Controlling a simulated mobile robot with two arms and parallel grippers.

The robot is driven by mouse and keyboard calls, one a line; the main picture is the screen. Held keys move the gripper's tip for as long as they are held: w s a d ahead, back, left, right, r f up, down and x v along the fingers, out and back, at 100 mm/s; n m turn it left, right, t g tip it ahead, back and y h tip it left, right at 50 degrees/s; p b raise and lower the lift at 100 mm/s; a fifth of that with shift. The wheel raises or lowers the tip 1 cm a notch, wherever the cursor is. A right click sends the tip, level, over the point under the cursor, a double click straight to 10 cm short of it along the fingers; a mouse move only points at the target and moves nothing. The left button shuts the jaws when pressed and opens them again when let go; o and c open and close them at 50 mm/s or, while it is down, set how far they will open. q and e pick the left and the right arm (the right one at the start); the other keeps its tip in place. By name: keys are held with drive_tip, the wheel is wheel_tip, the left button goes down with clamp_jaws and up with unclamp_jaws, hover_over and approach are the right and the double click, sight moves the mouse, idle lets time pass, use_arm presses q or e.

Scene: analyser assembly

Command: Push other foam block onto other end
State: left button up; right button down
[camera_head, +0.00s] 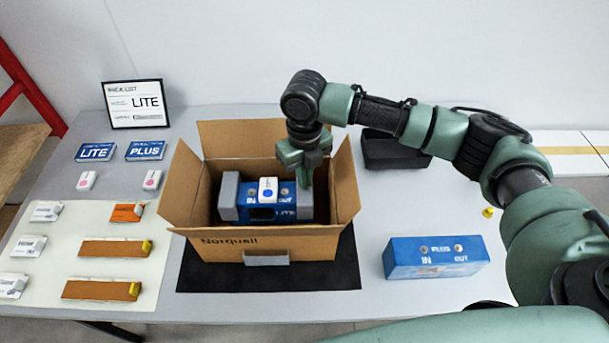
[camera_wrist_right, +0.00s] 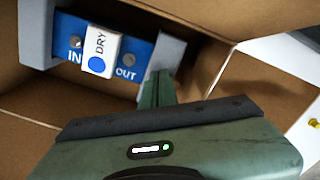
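An open cardboard box (camera_head: 256,245) stands on a black mat. A blue LITE analyser (camera_head: 284,212) lies inside, with a white DRY packet (camera_head: 268,190) with a blue dot on top. One grey foam block (camera_head: 229,196) is at the analyser's left end. The other foam block (camera_head: 304,203) is at its right end, and also shows in the right wrist view (camera_wrist_right: 170,52). My right gripper (camera_head: 308,178) points down into the box at the right foam block. Its fingers look shut together and overlap that block in the right wrist view (camera_wrist_right: 158,88); contact is unclear. My left gripper is not in view.
A blue PLUS analyser (camera_head: 435,257) stands right of the mat. A pale sheet on the left carries orange-brown pieces (camera_head: 101,290) and white packets. The box flaps (camera_head: 181,181) are raised around the opening.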

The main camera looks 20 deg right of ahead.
drive_tip(key=shift+f, duration=0.35)
idle(0.5)
wheel_tip(320, 180, up, 6)
drive_tip(key=p, duration=0.6)
drive_tip(key=shift+r+p, duration=0.1)
drive_tip(key=shift+p, duration=0.3)
